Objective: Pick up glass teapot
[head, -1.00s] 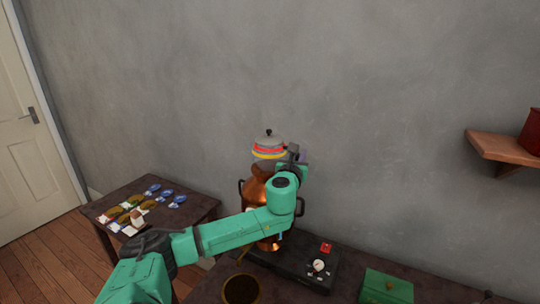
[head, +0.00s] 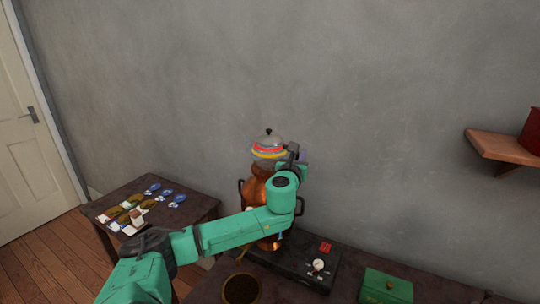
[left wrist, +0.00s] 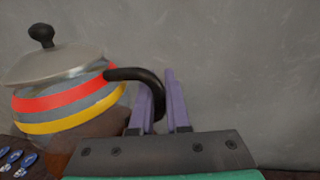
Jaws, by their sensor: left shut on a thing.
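The glass teapot (head: 268,147) has red and yellow bands and a grey lid with a black knob. It sits at the top of the copper samovar (head: 258,192) in the head view; my arm hides part of the join. In the left wrist view the teapot (left wrist: 70,100) fills the left side, its dark curved handle (left wrist: 135,76) reaching right. My left gripper (left wrist: 164,105) has its purple fingers on either side of the handle and is shut on it. In the head view the left gripper (head: 298,157) is at the teapot's right side. My right gripper is not in view.
A dark stove-like box (head: 290,265) with a knob stands under the samovar. A green box (head: 386,287) and a dark round pot (head: 242,289) are in front. A wooden shelf (head: 500,146) is at right.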

